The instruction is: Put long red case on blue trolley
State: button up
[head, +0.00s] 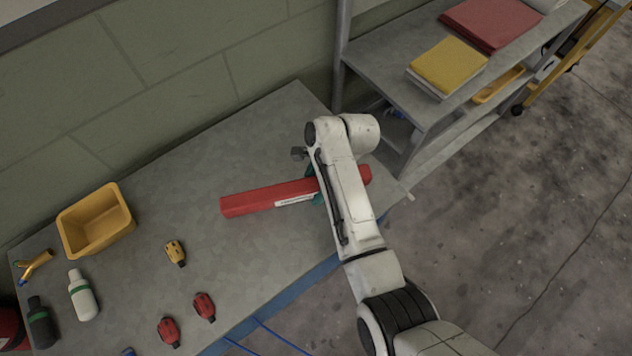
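The long red case (255,199) lies on the grey bench top (150,200), tilted in the picture, with a white label on its near side. My arm crosses above its right part, and its right end shows beyond the arm. My gripper (317,190) is mostly hidden under my arm; a little teal shows at the case. I cannot tell whether its fingers are open or closed on the case. I see no clear blue trolley; the only large blue part is the bench's front edge.
A yellow bin (97,222), a white bottle (82,295), a dark bottle (42,323) and small red and yellow devices (175,252) stand on the bench's left. A grey shelf (385,75) at upper right holds yellow (447,66) and red (492,22) items. The right floor is open.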

jog(key=shift+o, duration=0.4)
jog(key=shift+r, duration=0.15)
jog(key=v, duration=1.1)
jog(key=shift+d+r, duration=0.15)
jog(key=shift+r, duration=0.2)
jog(key=shift+d, duration=0.1)
